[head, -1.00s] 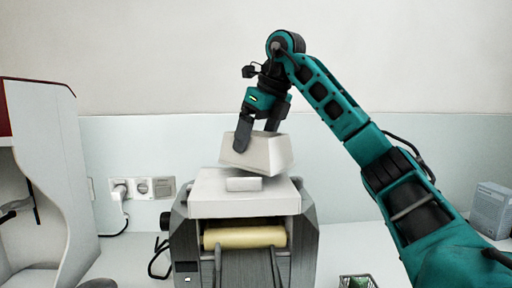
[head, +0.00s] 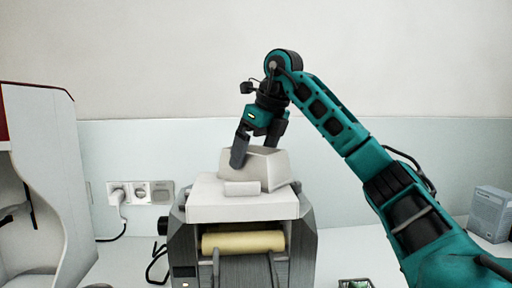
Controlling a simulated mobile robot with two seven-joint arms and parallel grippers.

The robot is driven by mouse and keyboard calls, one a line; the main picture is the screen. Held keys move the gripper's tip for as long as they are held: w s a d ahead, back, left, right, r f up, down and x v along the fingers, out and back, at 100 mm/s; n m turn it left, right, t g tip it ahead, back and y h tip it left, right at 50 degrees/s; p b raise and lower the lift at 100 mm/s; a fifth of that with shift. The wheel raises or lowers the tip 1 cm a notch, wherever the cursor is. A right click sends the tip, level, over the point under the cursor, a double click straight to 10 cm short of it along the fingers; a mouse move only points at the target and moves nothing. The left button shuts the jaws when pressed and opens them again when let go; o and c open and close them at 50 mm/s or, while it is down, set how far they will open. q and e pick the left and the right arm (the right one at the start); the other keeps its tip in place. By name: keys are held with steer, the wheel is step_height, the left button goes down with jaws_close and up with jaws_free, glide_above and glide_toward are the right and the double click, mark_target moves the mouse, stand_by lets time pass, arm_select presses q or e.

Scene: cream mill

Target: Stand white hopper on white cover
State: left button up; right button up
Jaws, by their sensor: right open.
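The white hopper (head: 268,167) sits on top of the white cover (head: 205,205) of the grey mill (head: 245,270). It looks upright and is turned a little relative to the cover. My right gripper (head: 256,150) is at the hopper from above, with one dark finger on its left side and the other behind its top edge. The jaws are open. Whether a finger still touches the hopper I cannot tell. My left gripper is not in view.
A white machine with a red top (head: 45,180) stands at the left. Wall sockets (head: 140,192) with a plugged cable are behind the mill. A grey box (head: 490,212) stands at the far right. A small container with green contents (head: 356,284) is at the bottom edge.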

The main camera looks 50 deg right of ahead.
steer(key=v, duration=1.2)
stand_by(0.3)
stand_by(0.7)
